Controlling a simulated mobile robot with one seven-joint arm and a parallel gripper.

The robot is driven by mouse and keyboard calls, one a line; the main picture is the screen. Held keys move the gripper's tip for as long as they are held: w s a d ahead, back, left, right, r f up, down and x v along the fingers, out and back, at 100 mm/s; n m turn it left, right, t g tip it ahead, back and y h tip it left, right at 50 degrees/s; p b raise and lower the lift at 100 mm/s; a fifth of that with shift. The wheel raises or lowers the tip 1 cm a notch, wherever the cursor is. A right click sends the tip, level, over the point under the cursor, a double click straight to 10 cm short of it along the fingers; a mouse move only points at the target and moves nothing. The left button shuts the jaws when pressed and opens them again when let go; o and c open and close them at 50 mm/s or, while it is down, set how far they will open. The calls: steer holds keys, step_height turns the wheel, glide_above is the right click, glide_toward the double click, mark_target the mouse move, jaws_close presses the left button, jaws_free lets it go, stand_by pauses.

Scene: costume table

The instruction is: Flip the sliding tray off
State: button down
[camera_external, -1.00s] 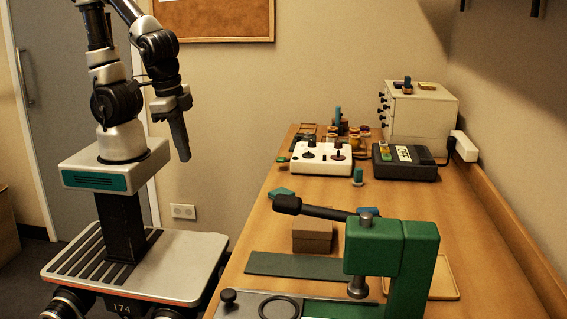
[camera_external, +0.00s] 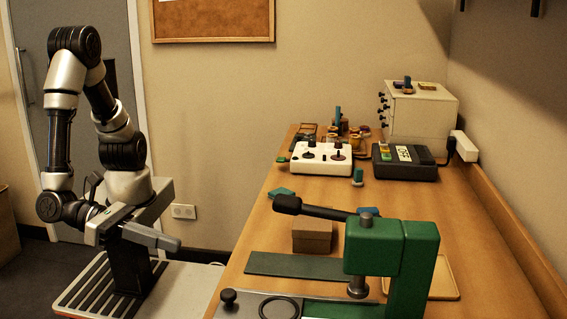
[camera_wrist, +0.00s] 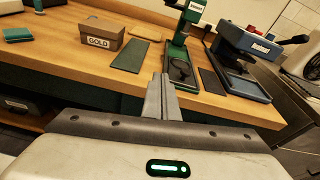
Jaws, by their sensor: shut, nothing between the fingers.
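The green press (camera_external: 405,258) stands at the near end of the table and also shows in the wrist view (camera_wrist: 178,48). At its foot lies a silver plate (camera_external: 252,308) with a black knob (camera_external: 228,296) and a dark ring (camera_external: 279,307); this appears to be the sliding tray. The near part of the plate is cut off by the picture edge. In the wrist view a dark round piece (camera_wrist: 181,71) lies on the press base. My gripper (camera_external: 178,244) is shut and empty, left of the table and apart from the press. Its fingers (camera_wrist: 161,80) point towards the table edge.
A dark green mat (camera_external: 300,265) and a brown box (camera_external: 312,236) labelled GOLD lie beyond the press. A blue press (camera_wrist: 250,48) stands right of the green one in the wrist view. A white control box (camera_external: 321,158) and white drawers (camera_external: 420,118) stand farther back.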

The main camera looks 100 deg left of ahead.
steer(key=s+d+m+h, duration=0.1)
steer(key=s+d+f+m, duration=0.1)
steer(key=d, duration=0.1)
steer(key=s+d+m+h, duration=0.1)
steer(key=shift+s+d+f+h+b, duration=0.2)
steer(key=shift+d+f+h+b, duration=0.1)
steer(key=b, duration=0.3)
glide_toward(280, 307)
steer(key=s, duration=0.1)
steer(key=s+d, duration=0.1)
steer(key=s, duration=0.1)
steer(key=s+r, duration=0.1)
steer(key=shift+s+d, duration=0.2)
steer(key=shift+d, duration=0.15)
steer(key=w+b, duration=0.1)
steer(key=w, duration=1.2)
steer(key=shift+b, duration=0.4)
steer(key=shift+w, duration=0.4)
steer(key=shift+w+r, duration=0.15)
steer(key=shift+r, duration=0.05)
